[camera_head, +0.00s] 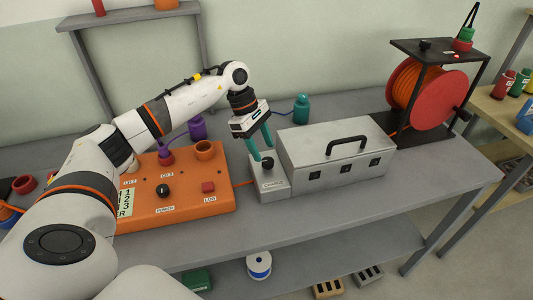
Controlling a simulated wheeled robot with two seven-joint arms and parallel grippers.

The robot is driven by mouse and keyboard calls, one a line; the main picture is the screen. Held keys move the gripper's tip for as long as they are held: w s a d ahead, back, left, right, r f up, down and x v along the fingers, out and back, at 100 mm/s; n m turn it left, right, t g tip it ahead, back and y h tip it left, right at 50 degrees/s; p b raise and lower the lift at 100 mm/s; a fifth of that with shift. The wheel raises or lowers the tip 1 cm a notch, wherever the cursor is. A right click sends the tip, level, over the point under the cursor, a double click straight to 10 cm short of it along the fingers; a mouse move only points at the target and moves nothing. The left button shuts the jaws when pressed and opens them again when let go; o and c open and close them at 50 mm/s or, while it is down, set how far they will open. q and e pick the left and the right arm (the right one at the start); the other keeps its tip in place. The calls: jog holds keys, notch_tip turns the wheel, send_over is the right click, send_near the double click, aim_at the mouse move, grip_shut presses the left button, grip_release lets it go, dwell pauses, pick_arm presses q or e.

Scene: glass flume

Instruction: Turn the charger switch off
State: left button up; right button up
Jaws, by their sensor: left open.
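A small light-grey charger box (272,190) with a label on its front stands on the grey bench, left of a larger grey case. A dark switch (267,162) shows on top of the box. My left gripper (264,154) reaches in from the left and points down, its two teal fingers apart just above the switch. Nothing shows between the fingers. I cannot tell whether the fingertips touch the switch, or which way the switch is set. My right gripper is not in view.
An orange panel (190,216) with a knob and red button lies left of the charger. The grey case (338,152) with a black handle stands close on its right. A teal bottle (301,110) stands behind. A red reel (440,103) stands far right. The bench front (350,205) is clear.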

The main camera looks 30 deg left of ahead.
aim_at(268, 160)
pick_arm(q)
jog(key=x, duration=0.2)
jog(key=shift+s+d+f, duration=0.1)
jog(key=shift+f, duration=0.15)
jog(key=shift+d+f, duration=0.15)
jog(key=shift+f, duration=0.35)
jog(key=shift+c, duration=1)
jog(key=c, duration=0.8)
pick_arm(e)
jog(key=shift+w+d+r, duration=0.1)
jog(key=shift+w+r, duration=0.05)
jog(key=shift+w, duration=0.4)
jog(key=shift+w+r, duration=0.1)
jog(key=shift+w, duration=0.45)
